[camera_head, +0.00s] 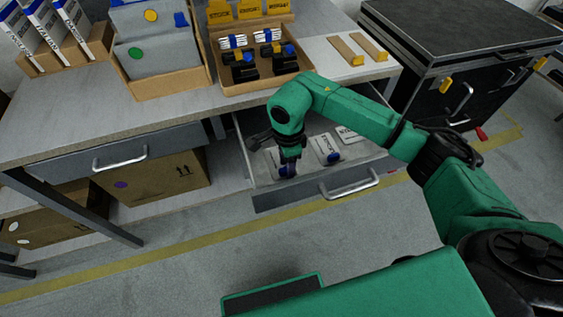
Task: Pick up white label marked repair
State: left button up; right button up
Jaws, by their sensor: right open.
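An open drawer (262,180) under the bench holds several white labels with dark print. One label (326,148) lies in the middle, another (348,134) lies farther back right, and a third (275,157) is partly hidden behind my right gripper. The print is too small for me to tell which is marked repair. My right gripper (287,170) reaches down into the drawer at the third label, open. I cannot tell whether it touches that label. My left gripper is not in view.
The bench top (185,100) carries a cardboard tray (253,83) with black clamps, grey folders (155,48) and wooden strips (345,50). A black case (450,60) stands at the right. Boxes (152,180) sit on the lower shelf.

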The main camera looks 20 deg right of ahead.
jog(key=shift+f, duration=0.3)
grip_shut()
jog(key=shift+r, duration=0.15)
